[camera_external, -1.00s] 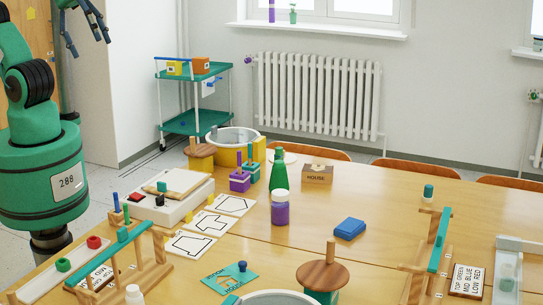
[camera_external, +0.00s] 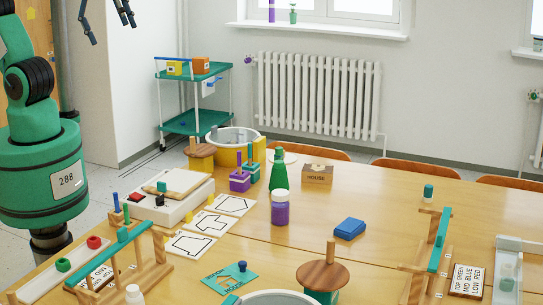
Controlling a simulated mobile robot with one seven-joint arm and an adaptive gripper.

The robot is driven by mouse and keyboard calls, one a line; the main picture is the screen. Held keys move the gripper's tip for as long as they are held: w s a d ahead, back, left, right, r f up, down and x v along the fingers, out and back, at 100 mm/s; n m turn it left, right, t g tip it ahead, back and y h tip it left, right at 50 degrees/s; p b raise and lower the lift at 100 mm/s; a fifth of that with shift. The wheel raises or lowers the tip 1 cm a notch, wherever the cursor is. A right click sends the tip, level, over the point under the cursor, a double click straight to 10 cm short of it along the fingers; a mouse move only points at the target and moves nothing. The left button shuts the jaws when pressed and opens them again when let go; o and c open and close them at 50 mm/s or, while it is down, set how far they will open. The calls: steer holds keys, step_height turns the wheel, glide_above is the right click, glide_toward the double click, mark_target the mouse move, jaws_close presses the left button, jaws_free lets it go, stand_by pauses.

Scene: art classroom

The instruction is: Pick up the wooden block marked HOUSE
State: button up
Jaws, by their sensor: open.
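The wooden block marked HOUSE (camera_external: 317,174) sits on the far part of the wooden table, its label facing the camera. It stands upright, to the right of a green bottle (camera_external: 278,172) and apart from it. My gripper (camera_external: 108,22) is at the top left, high above the floor and left of the table, with its dark fingers spread and nothing between them. It is far from the block. The upper part of my arm is cut off by the frame's top edge.
A purple jar with a white lid (camera_external: 280,208) and a blue block (camera_external: 349,229) stand nearer than the HOUSE block. A yellow box with a round tub (camera_external: 238,149) is left of the bottle. Bare table (camera_external: 390,195) lies right of the block. A radiator (camera_external: 315,95) is behind.

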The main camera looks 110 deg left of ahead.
steer(key=w+a+f+g+p, duration=0.1)
steer(key=w+a, duration=0.7)
steer(key=w, duration=0.4)
steer(key=w+a+f+g+p, duration=0.1)
steer(key=w+a+f, duration=0.1)
steer(key=w+a, duration=0.8)
steer(key=n+g+p, duration=0.2)
steer(key=g+p, duration=0.1)
glide_above(317, 170)
step_height(317, 170, down, 36)
steer(key=shift+s+a+r, duration=0.1)
steer(key=shift+a, duration=0.05)
steer(key=shift+f+b, duration=0.3)
steer(key=shift+f, duration=4)
steer(key=shift+f, duration=0.1)
